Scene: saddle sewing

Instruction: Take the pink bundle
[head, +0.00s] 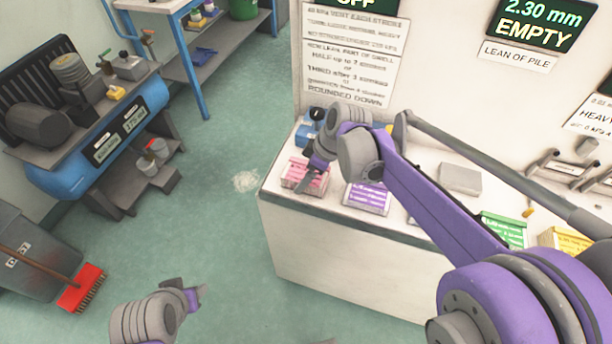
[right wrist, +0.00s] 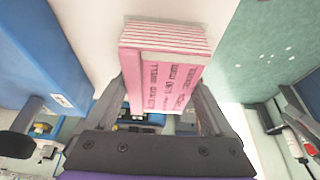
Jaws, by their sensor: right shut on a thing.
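The pink bundle (head: 312,181) is a stack of pink slabs with dark print, at the left end of the white counter (head: 330,245) in the head view. In the right wrist view the pink bundle (right wrist: 160,75) sits between the two fingers. My right gripper (head: 312,184) reaches down to it, and its fingers (right wrist: 160,110) are shut on the bundle's sides. I cannot tell whether the bundle still touches the counter. My left gripper (head: 197,296) is low in the head view, over the floor and away from the counter; its finger gap is unclear.
A purple bundle (head: 367,198) lies just right of the pink one. A grey block (head: 460,178), a green bundle (head: 503,230) and a yellow bundle (head: 565,240) lie farther right. A blue item (head: 306,134) stands behind. The floor left of the counter is open.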

